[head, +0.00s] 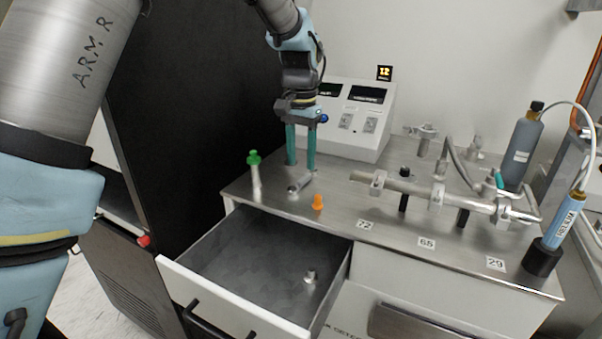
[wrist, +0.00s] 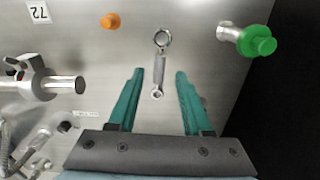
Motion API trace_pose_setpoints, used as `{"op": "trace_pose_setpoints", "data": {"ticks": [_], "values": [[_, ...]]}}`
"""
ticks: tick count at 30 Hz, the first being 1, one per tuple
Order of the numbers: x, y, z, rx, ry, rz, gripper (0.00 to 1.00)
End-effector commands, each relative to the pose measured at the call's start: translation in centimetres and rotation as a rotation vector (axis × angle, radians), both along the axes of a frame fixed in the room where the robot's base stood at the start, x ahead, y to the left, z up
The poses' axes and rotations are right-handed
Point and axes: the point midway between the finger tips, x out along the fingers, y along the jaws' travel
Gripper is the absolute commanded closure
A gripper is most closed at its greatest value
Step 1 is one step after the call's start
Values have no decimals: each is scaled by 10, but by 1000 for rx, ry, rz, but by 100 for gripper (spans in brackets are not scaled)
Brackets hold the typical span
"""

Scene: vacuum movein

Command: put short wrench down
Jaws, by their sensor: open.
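The short wrench (wrist: 159,70) is a small grey metal wrench with a ring at each end. In the wrist view it lies on the steel tabletop, between and ahead of my gripper's teal fingers, touching neither as far as I can see. In the head view the wrench (head: 301,183) lies flat near the left part of the table, by the fingertips. My gripper (head: 301,168) is open and points down just above the table. In the wrist view my gripper (wrist: 158,75) has its two fingers spread on either side of the wrench's line, with nothing held.
A green-capped fitting (head: 255,172) stands left of the wrench, and an orange cone (head: 318,202) to its right. An open drawer (head: 235,265) below holds a small metal piece (head: 310,277). Metal piping (head: 437,195) runs along the right. A white instrument box (head: 355,120) stands behind.

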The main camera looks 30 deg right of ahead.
Motion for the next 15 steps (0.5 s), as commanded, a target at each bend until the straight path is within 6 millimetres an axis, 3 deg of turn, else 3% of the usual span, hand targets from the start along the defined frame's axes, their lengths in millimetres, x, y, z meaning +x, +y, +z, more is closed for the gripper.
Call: {"op": "trace_pose_setpoints", "data": {"ticks": [9, 15], "values": [[1, 0, 58, -3, -1, 2, 50], [1, 0, 71, 0, -1, 1, 50]]}}
